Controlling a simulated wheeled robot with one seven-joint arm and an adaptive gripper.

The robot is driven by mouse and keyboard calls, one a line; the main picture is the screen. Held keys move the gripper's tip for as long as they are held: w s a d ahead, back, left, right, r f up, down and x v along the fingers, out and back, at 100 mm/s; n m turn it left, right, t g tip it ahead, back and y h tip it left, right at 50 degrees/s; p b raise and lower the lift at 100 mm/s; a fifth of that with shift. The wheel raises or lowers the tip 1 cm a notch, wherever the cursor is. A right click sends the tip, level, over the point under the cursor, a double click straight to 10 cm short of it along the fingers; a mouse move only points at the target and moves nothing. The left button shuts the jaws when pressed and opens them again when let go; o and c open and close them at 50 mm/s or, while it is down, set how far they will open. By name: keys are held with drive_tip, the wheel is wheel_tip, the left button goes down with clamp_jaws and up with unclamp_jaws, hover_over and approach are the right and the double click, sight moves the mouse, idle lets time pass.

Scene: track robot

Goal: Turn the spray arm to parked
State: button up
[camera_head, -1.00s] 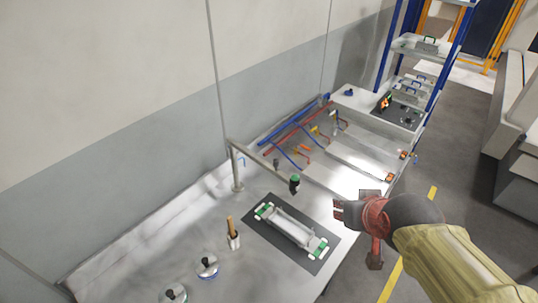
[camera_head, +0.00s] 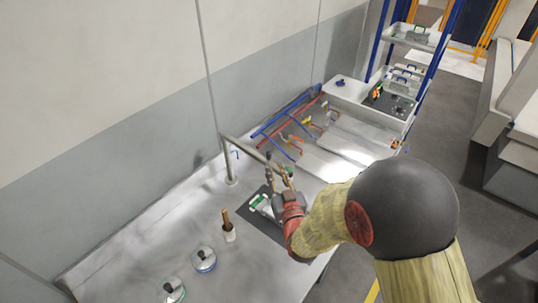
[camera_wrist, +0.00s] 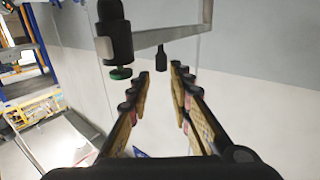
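The spray arm (camera_head: 246,150) is a grey bar on an upright post (camera_head: 229,165) at the back of the bench, reaching toward my gripper. In the wrist view its bar (camera_wrist: 168,35) crosses the top. A black spray head with a green ring (camera_wrist: 117,38) hangs at its left, and a smaller black handle (camera_wrist: 162,60) hangs under the bar. My gripper (camera_wrist: 162,78) is open, with the black handle lined up between its fingertips and seemingly just beyond them. In the head view my gripper (camera_head: 279,172) is at the bar's free end and partly hides the spray head.
Below my gripper, a white part with green ends (camera_head: 260,202) lies on a dark mat (camera_head: 246,224). A cup with a brown handle (camera_head: 229,232) and two round black-knobbed things (camera_head: 204,260) stand nearby. Blue and red pipes (camera_head: 282,124) run behind.

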sight(270, 156)
drive_tip(key=x, duration=0.7)
drive_tip(key=shift+w+a+p, duration=0.2)
drive_tip(key=shift+w+p, duration=0.1)
drive_tip(key=shift+c, duration=0.8)
drive_tip(key=c, duration=0.4)
